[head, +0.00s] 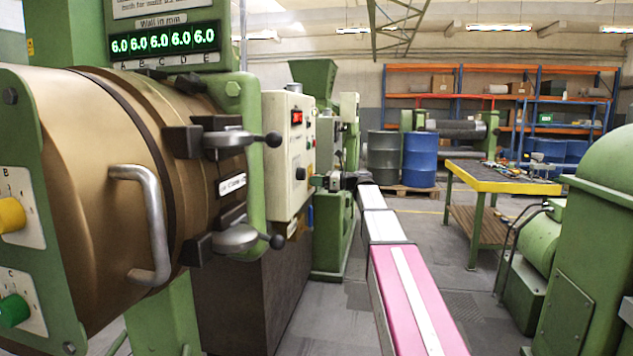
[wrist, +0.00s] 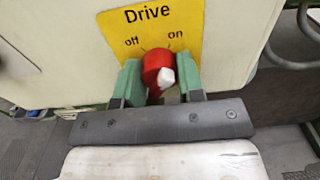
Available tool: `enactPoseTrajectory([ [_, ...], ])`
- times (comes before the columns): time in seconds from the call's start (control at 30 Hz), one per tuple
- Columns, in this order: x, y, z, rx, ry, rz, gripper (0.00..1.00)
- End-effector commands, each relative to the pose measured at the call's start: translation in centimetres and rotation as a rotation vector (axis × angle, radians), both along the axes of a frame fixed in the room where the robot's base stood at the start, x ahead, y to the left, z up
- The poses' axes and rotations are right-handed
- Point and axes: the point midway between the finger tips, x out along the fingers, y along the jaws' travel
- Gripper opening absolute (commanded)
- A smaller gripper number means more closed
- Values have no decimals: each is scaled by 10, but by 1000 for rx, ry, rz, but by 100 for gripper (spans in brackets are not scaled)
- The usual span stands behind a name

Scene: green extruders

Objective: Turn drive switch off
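The drive switch (wrist: 156,70) is a red knob with a white pointer, on a yellow label (wrist: 185,20) reading "Drive", with "off" at left and "on" at right. In the wrist view the white part lies at the knob's lower right. My gripper (wrist: 159,78) has its green fingers on both sides of the knob, open around it. I cannot tell whether either finger touches it. In the head view my gripper (head: 322,181) is beside a machine in the middle distance, and I cannot make out the switch there.
A large bronze-coloured extruder head (head: 95,150) with handles fills the left. A cream control box (head: 288,150) stands left of my arm.

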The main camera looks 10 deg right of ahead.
Motion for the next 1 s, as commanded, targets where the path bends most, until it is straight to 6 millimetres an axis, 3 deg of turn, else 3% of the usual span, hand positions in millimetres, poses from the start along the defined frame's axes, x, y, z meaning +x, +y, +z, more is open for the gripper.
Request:
enactPoseTrajectory([
  [0.47, 0, 0, 0, -45, -139, 1, 12],
  [1.0, 1, -1, 0, -198, -610, 1, 12],
])
